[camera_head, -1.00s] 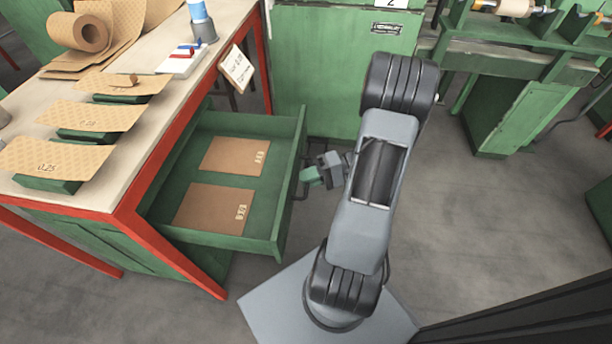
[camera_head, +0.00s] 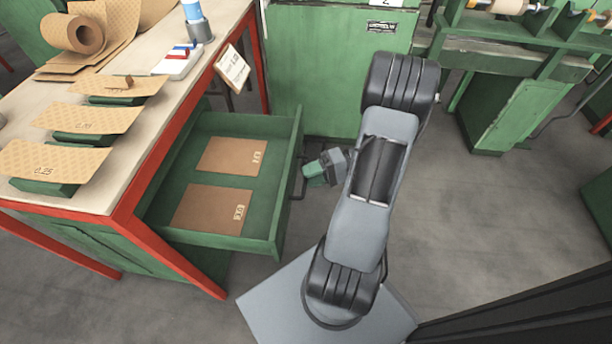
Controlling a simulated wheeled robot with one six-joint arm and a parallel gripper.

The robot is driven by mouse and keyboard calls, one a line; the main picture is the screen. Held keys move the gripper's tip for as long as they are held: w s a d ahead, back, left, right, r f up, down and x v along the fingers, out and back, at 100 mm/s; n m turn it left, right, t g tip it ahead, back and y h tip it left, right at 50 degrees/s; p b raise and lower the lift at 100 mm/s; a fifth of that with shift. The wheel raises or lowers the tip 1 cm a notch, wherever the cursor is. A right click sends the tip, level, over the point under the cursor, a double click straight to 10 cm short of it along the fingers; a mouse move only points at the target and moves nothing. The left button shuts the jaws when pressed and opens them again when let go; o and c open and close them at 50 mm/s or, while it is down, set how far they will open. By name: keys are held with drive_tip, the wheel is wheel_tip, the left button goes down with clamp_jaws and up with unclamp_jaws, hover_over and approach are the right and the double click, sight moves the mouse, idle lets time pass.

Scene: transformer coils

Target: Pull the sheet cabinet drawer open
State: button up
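The green sheet cabinet drawer (camera_head: 287,195) stands pulled out from under the workbench, to the left of my arm. Two brown sheets, one farther back (camera_head: 231,157) and one nearer (camera_head: 213,209), lie flat inside it. A dark handle (camera_head: 301,182) is on the outer face of the drawer front. My gripper (camera_head: 311,171), with green fingertips, is just right of the handle, close beside the drawer front. The view is too small to tell whether its fingers touch the handle or how far apart they are.
The red-edged workbench (camera_head: 120,195) holds several patterned sheets on green blocks, a brown roll (camera_head: 82,35) and a blue-and-white bottle (camera_head: 195,20). A green cabinet (camera_head: 335,80) stands behind my gripper. Grey floor (camera_head: 480,230) is clear to the right.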

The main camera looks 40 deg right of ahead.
drive_tip(key=p+v, duration=0.2)
drive_tip(key=v, duration=1)
drive_tip(key=a+r+n+h+p, duration=0.1)
drive_tip(key=a+r+h+p, duration=0.4)
drive_tip(key=r, duration=0.8)
drive_tip(key=w+a+r+n+g+h+p, duration=0.1)
drive_tip(key=a+r+h+p, duration=0.4)
drive_tip(key=a+r+p, duration=0.5)
drive_tip(key=w+a+r+n+h+p, duration=0.1)
drive_tip(key=a+r+n+h+p, duration=0.2)
drive_tip(key=a+r+p, duration=0.5)
wheel_tip(320, 180, up, 10)
drive_tip(key=h+p, duration=0.1)
drive_tip(key=p, duration=0.4)
drive_tip(key=shift+a+g+h+p, duration=0.3)
drive_tip(key=shift+a+g+h, duration=0.1)
drive_tip(key=shift+a+r, duration=0.1)
drive_tip(key=shift+r, duration=0.05)
